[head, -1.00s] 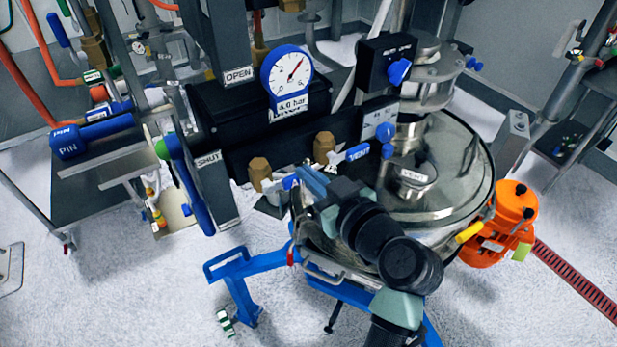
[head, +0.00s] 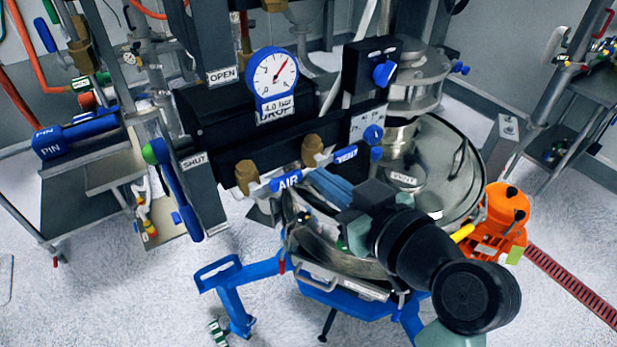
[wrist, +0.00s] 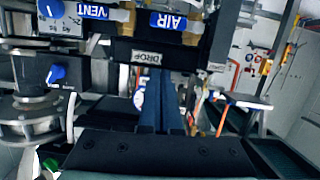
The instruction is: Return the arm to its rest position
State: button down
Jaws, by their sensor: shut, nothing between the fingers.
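My gripper (head: 318,178) is shut and empty, its blue-grey fingers close together in front of the valve panel. In the head view it is just right of the blue AIR handle (head: 288,180) and below the blue VENT handle (head: 345,155). My black arm (head: 415,245) reaches in from the lower right, across the front of the steel sifter vessel (head: 455,165), and hides part of it. In the wrist view the shut fingers (wrist: 155,78) point toward the DROP label (wrist: 147,57), and the AIR handle (wrist: 168,20) and VENT handle (wrist: 93,12) are at the top.
A pressure gauge (head: 272,77) stands above the panel. The blue SHUT lever (head: 182,200) hangs at left, beside the blue PIN handle (head: 80,135). A blue frame (head: 240,285) and an orange motor (head: 500,220) flank the vessel. The floor at lower left is mostly clear.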

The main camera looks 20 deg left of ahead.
jog(key=w+d+r+m+t+h+b, duration=0.1)
jog(key=d+r+m+t+h, duration=0.2)
jog(key=r, duration=0.4)
jog(key=w+d+r+m+t+h+b, duration=0.1)
jog(key=w+d+r+m+t+h, duration=0.15)
jog(key=r+t, duration=0.35)
jog(key=s+d+r+m+t+h, duration=0.2)
jog(key=s+r, duration=0.4)
jog(key=r, duration=0.3)
jog(key=s+d+r+m+t+h+b, duration=0.1)
jog(key=s+d+r+m+t+h, duration=0.1)
jog(key=s+r+t, duration=0.4)
notch_tip(320, 180, up, 4)
jog(key=shift+s+d+f+m+t+h+b, duration=0.3)
jog(key=shift+m+h, duration=0.35)
jog(key=shift+h, duration=0.5)
jog(key=shift+w+d, duration=0.1)
jog(key=shift+w, duration=0.05)
